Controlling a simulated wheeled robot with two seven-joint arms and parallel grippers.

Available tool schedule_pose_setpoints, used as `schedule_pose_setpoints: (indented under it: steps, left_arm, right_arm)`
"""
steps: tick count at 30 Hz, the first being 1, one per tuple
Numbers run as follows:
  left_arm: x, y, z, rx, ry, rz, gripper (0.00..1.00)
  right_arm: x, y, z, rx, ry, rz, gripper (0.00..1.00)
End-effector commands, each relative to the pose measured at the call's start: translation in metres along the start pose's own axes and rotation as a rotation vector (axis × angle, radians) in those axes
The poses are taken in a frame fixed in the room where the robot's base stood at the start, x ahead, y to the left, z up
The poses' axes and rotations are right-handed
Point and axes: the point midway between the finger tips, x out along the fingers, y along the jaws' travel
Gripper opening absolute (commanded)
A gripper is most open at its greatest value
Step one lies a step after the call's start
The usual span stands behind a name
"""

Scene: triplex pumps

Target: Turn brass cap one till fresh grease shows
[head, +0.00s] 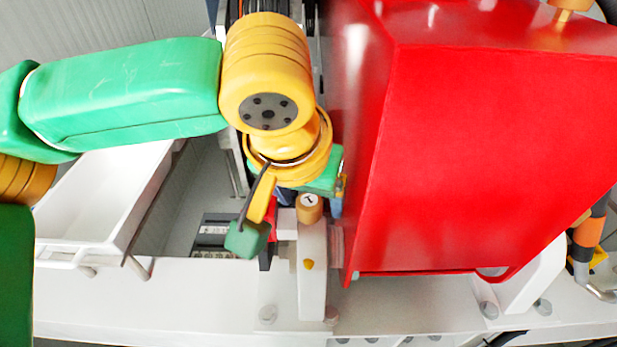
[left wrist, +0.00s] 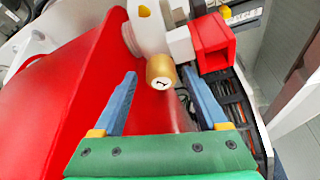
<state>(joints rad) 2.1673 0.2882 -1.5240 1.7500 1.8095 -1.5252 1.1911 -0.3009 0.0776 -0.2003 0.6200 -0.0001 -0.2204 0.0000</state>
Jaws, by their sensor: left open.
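Brass cap one (head: 309,207) is a small brass-coloured cylinder with a white face marked 1, on top of a white upright block (head: 313,265) beside the red housing. It also shows in the left wrist view (left wrist: 161,73), just beyond and between the fingertips. My left gripper (head: 311,200) is close above the cap, its fingers mostly hidden by the wrist in the head view. In the left wrist view its two blue fingers (left wrist: 159,74) are wide apart with nothing between them. No grease can be made out at the cap. My right gripper is out of view.
The large red housing (head: 490,160) stands close on the right of the cap. A red block (left wrist: 212,43) sits beside the white block. A white open tray (head: 105,195) is on the left. The white base ledge (head: 200,300) runs along the front.

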Motion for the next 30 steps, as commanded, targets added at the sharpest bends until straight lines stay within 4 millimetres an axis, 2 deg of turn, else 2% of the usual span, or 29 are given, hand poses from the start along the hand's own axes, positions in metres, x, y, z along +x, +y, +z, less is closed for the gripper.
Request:
schedule_pose_setpoints:
  steps: [3, 4, 9, 12, 22, 30]
  left_arm:
    - [0.0000, -0.0001, 0.0000, 0.000, 0.000, 0.000, 0.75]
    - [-0.0001, -0.0001, 0.0000, 0.000, 0.000, 0.000, 0.70]
    - [-0.0003, -0.0001, -0.0001, 0.000, 0.000, 0.001, 0.24]
    - [-0.0004, -0.0002, -0.0002, -0.001, 0.000, 0.000, 0.00]
    - [-0.0004, -0.0007, -0.0003, 0.043, 0.000, 0.019, 0.00]
    - [-0.0003, -0.0018, -0.0005, 0.212, 0.000, 0.094, 0.00]
  right_arm:
    - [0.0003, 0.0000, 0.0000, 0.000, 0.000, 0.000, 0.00]
    - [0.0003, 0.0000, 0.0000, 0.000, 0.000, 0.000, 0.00]
    - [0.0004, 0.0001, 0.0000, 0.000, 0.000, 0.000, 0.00]
    - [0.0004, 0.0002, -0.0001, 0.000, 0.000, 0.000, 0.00]
    - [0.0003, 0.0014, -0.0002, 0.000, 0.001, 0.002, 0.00]
    - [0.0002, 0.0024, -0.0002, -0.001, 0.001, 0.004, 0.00]
